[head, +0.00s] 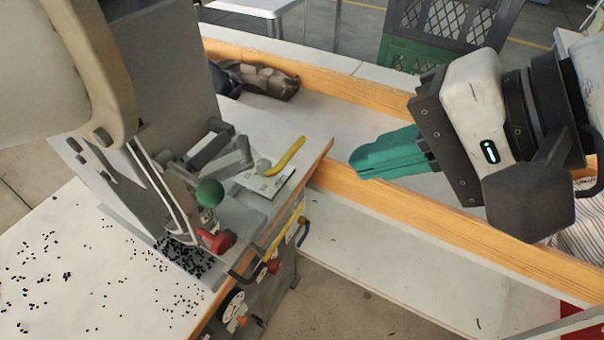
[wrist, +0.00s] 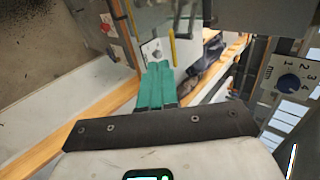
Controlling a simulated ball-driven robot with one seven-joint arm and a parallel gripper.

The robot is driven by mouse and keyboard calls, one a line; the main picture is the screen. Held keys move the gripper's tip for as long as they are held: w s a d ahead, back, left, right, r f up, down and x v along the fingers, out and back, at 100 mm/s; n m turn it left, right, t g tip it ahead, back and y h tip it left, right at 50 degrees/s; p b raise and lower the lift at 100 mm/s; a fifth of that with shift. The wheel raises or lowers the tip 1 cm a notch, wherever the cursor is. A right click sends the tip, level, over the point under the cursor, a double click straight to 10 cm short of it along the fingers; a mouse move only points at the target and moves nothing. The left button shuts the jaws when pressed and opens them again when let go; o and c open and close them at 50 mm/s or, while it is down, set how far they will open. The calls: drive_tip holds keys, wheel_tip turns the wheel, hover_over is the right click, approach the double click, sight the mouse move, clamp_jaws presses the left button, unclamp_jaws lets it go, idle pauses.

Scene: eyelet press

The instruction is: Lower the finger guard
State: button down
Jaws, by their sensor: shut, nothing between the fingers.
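The eyelet press (head: 165,75) stands at the left in the head view. A green ball knob (head: 209,193) and a red knob (head: 217,241) sit at its front. A clear greenish plate (head: 246,207) beside the green knob looks like the finger guard, but I cannot tell its position surely. A bent yellow handle (head: 287,157) rises to the right of the press; it also shows in the wrist view (wrist: 172,47). My gripper (head: 358,166), with teal fingers, is shut and empty, right of the press and apart from it. Its fingers point toward the press in the wrist view (wrist: 159,66).
Small black eyelets (head: 65,270) lie scattered on the white table at the left. A wood-edged bench (head: 400,216) runs below my gripper. A dark cloth bundle (head: 258,80) lies behind the press, and crates (head: 440,40) stand at the back. The space between gripper and press looks clear.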

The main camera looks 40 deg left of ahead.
sight(280, 183)
drive_tip(key=x, duration=1.2)
drive_tip(key=shift+a+f, duration=0.15)
drive_tip(key=shift+a, duration=0.05)
drive_tip(key=shift+a+f, duration=0.15)
